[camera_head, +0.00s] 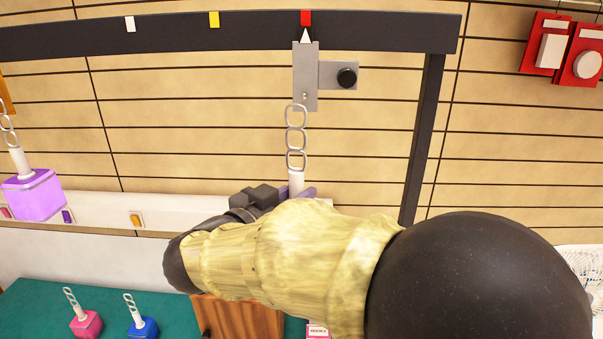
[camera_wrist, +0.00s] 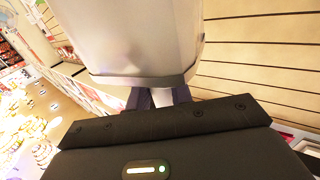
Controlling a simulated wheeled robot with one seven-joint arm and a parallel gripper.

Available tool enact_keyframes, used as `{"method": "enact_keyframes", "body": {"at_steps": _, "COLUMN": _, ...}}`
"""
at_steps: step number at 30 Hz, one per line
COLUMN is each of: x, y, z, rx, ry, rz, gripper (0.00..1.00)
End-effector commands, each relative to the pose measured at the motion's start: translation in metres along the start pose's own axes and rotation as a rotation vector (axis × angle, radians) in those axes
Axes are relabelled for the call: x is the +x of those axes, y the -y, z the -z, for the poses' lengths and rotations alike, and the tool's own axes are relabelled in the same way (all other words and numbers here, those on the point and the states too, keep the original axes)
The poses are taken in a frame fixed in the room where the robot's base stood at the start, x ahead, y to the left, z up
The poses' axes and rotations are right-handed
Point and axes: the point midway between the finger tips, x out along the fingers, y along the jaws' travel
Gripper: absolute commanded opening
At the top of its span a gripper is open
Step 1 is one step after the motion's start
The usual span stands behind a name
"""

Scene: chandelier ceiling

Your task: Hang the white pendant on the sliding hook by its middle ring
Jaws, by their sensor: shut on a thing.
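The white pendant shows in the head view as an upright white stem (camera_head: 296,183) under a chain of three pale rings (camera_head: 296,138). Its white body (camera_wrist: 140,40) fills the top of the wrist view; my arm hides it in the head view. My gripper (camera_head: 297,192) is shut on the stem; its fingers also show in the wrist view (camera_wrist: 157,98). The sliding hook's grey plate (camera_head: 305,80) hangs from the dark rail, its white pointer under the red mark. The top ring reaches the plate's lower end. I cannot tell whether any ring is on the hook.
The dark rail (camera_head: 380,32) carries white, yellow and red marks. A black knob (camera_head: 347,78) sticks out right of the plate. A purple pendant (camera_head: 35,195) hangs at the left. Pink (camera_head: 86,324) and blue (camera_head: 142,328) pendants stand on the green surface (camera_head: 40,300). A dark post (camera_head: 422,140) stands right.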

Motion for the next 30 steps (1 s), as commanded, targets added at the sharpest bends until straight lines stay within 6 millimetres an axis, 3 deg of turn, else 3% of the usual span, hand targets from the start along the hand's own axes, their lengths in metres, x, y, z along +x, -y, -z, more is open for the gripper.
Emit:
{"method": "enact_keyframes", "body": {"at_steps": 1, "x": -0.008, "y": -0.009, "z": 0.019, "rx": 0.011, "ry": -0.001, "rz": 0.007, "gripper": 0.0}}
{"method": "enact_keyframes", "body": {"at_steps": 3, "x": -0.018, "y": -0.019, "z": 0.036, "rx": 0.008, "ry": -0.001, "rz": 0.018, "gripper": 0.0}}
{"method": "enact_keyframes", "body": {"at_steps": 7, "x": -0.028, "y": -0.031, "z": 0.054, "rx": 0.002, "ry": -0.002, "rz": 0.035, "gripper": 0.0}}
{"method": "enact_keyframes", "body": {"at_steps": 20, "x": -0.03, "y": -0.034, "z": 0.058, "rx": -0.002, "ry": -0.003, "rz": 0.04, "gripper": 0.0}}
{"method": "enact_keyframes", "body": {"at_steps": 30, "x": -0.021, "y": -0.028, "z": 0.057, "rx": -0.002, "ry": -0.002, "rz": 0.038, "gripper": 0.0}}
